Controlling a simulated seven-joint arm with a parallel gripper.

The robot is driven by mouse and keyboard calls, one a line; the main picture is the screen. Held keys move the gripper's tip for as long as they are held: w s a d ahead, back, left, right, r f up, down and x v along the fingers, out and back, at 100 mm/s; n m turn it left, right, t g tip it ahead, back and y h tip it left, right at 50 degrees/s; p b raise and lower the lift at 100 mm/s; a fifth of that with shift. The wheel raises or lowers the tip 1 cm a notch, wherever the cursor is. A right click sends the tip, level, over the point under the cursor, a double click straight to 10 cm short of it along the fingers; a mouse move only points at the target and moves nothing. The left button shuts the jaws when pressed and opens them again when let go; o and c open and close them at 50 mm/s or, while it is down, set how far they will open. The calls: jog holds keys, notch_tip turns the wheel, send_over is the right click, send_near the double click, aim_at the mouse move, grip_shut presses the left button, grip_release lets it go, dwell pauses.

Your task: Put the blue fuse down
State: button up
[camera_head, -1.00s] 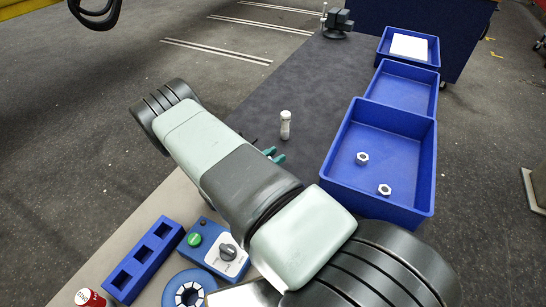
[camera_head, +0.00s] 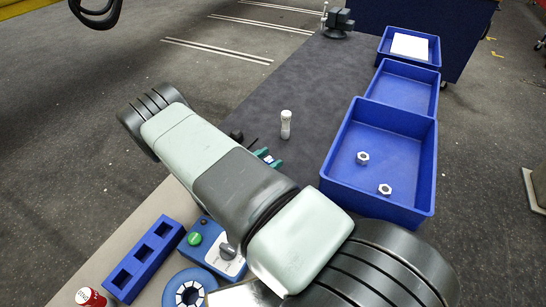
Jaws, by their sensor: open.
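My gripper (camera_head: 268,158) shows only as green fingertips beyond my arm, low over the dark mat; the fingers are open. A small blue and white piece (camera_head: 268,157) shows between the fingertips. It may be the blue fuse, but it is too small and too covered to be sure, and I cannot tell whether it touches the mat. A whitish cylinder (camera_head: 286,124) stands upright on the mat, just beyond and right of the fingertips, apart from them. My arm hides the mat nearer the camera.
A large blue bin (camera_head: 427,170) with two hex nuts stands right, with more blue trays (camera_head: 402,92) behind it. A vise (camera_head: 338,22) is at the far end. A blue block with square holes (camera_head: 146,262), a button box (camera_head: 212,248) and a blue ring (camera_head: 184,291) lie front left. The mat's far middle is clear.

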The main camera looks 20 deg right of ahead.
jog(key=r, duration=0.6)
jog(key=shift+s+a+r, duration=0.1)
jog(key=shift+a+r, duration=0.15)
jog(key=s+d+r+m+g+y, duration=0.1)
jog(key=s+r+m+g+y, duration=0.25)
jog(key=r+m, duration=0.45)
jog(key=s+d+r+m+g+y, duration=0.25)
jog(key=s+r+m+g, duration=0.25)
jog(key=r, duration=0.7)
jog(key=s+a+r+m+t+y, duration=0.3)
jog(key=s+a+r+m+y, duration=0.1)
jog(key=s+r, duration=0.3)
jog(key=s+a+r+m+t+y, duration=0.4)
jog(key=s+r, duration=0.4)
jog(key=s, duration=0.3)
jog(key=m+y, duration=0.1)
jog(key=y, duration=0.1)
jog(key=shift+r+y, duration=0.3)
